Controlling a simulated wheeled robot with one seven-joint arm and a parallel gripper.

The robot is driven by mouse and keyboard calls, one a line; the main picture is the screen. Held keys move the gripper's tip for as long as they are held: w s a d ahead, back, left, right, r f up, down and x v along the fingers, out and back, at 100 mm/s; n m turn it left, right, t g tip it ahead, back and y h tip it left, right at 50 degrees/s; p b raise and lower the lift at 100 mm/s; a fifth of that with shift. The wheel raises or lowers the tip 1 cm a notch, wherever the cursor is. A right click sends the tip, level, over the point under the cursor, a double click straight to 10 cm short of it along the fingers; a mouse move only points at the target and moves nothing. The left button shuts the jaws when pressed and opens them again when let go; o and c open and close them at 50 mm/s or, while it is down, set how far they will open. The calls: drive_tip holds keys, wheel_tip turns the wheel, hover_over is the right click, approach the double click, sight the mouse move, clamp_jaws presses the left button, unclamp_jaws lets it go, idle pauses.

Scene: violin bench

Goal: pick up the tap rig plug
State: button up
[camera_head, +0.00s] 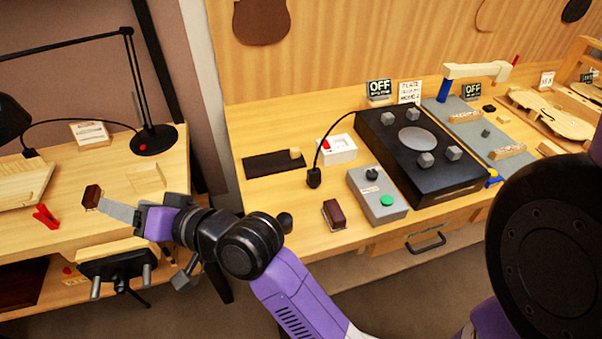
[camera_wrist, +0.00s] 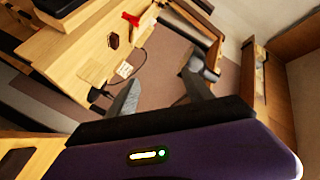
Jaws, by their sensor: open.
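The tap rig plug (camera_head: 314,178) looks like the small black plug standing on the main bench. A black cable arches from it up to the black tap rig box (camera_head: 440,178). It stands just left of the grey control box with the green button (camera_head: 383,200). My gripper (camera_head: 120,212) is off to the left, over the left bench and well apart from the plug. In the wrist view my gripper (camera_wrist: 160,95) is open, with nothing between its grey fingers. I cannot make out the plug in the wrist view.
A white socket box (camera_head: 338,149) with a red switch stands behind the plug. A brown block (camera_head: 334,214) lies in front and a dark mat (camera_head: 273,164) to the left. The left bench holds a lamp (camera_head: 154,139) and a red clamp (camera_head: 46,216). A gap separates the benches.

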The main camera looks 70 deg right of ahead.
drive_tip(key=w+d+r+n+g+p, duration=0.1)
drive_tip(key=w+d+r, duration=0.1)
drive_tip(key=d, duration=0.3)
drive_tip(key=m+g+h+p, duration=0.2)
drive_tip(key=g+h+p, duration=0.2)
drive_tip(key=g, duration=0.9)
hover_over(315, 171)
drive_tip(key=s+a, duration=0.2)
wheel_tip(315, 171, down, 13)
drive_tip(key=shift+t, duration=0.3)
drive_tip(key=shift+p+x, duration=0.65)
drive_tip(key=shift+x, duration=2.95)
drive_tip(key=shift+w, duration=0.2)
clamp_jaws()
